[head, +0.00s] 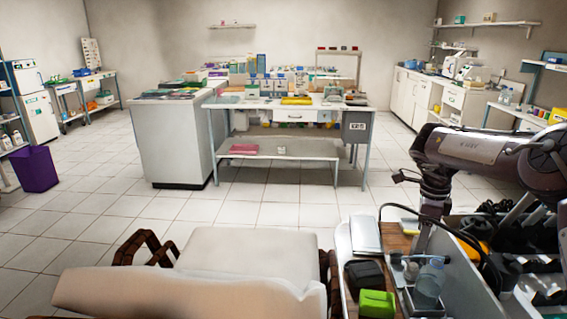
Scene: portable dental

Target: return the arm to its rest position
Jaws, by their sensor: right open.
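My right arm (480,150) comes in from the right edge and reaches left above a side tray unit. Its wrist bends down, and my right gripper (421,243) points down over the tray, close to the small items there. It is open, with nothing seen held in it. Its fingertips are small and partly lost against the tray items. My left arm and left gripper do not show.
Below the gripper are a clear bottle (430,280), a green box (377,303), a black box (365,273) and a silver case (365,235). A beige padded chair (240,255) fills the lower left. A workbench (290,106) stands beyond open tiled floor; a purple bin (36,169) stands left.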

